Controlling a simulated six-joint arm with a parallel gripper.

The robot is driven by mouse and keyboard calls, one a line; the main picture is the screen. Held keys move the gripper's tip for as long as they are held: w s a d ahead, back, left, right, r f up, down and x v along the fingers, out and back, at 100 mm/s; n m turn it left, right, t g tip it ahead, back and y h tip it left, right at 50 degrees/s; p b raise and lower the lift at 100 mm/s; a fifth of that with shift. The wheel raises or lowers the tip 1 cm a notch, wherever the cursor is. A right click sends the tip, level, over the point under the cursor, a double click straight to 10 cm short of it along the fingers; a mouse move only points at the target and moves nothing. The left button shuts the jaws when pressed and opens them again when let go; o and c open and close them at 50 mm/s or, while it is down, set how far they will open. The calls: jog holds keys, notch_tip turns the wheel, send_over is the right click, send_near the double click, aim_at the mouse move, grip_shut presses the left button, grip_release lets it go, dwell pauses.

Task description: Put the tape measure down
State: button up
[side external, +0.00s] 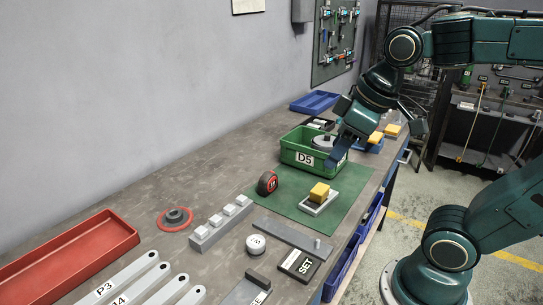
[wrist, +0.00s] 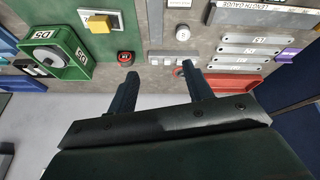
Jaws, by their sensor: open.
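The tape measure (side external: 267,183), a round black and red case, stands on the bench at the left edge of the green mat (side external: 290,205). It also shows in the wrist view (wrist: 125,57), just beyond the left fingertip and apart from it.
A yellow block (side external: 319,192) sits on a grey plate on the mat. A grey block with white pegs (side external: 220,223), a red-rimmed disc (side external: 175,218), a red tray (side external: 65,255) and labelled bars (side external: 125,280) lie to the left. Bare bench lies along the wall.

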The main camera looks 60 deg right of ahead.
jog(key=shift+s+a+f+m+t, duration=0.15)
jog(key=shift+s+f+m, duration=0.25)
jog(key=shift+s, duration=0.35)
jog(key=shift+s+a+f+m+t, duration=0.1)
jog(key=shift+s+a+f+m, duration=0.1)
jog(key=shift+s+m, duration=0.4)
jog(key=shift+s+a+f+m+t, duration=0.15)
jog(key=shift+s+f+m, duration=0.15)
jog(key=shift+s, duration=0.6)
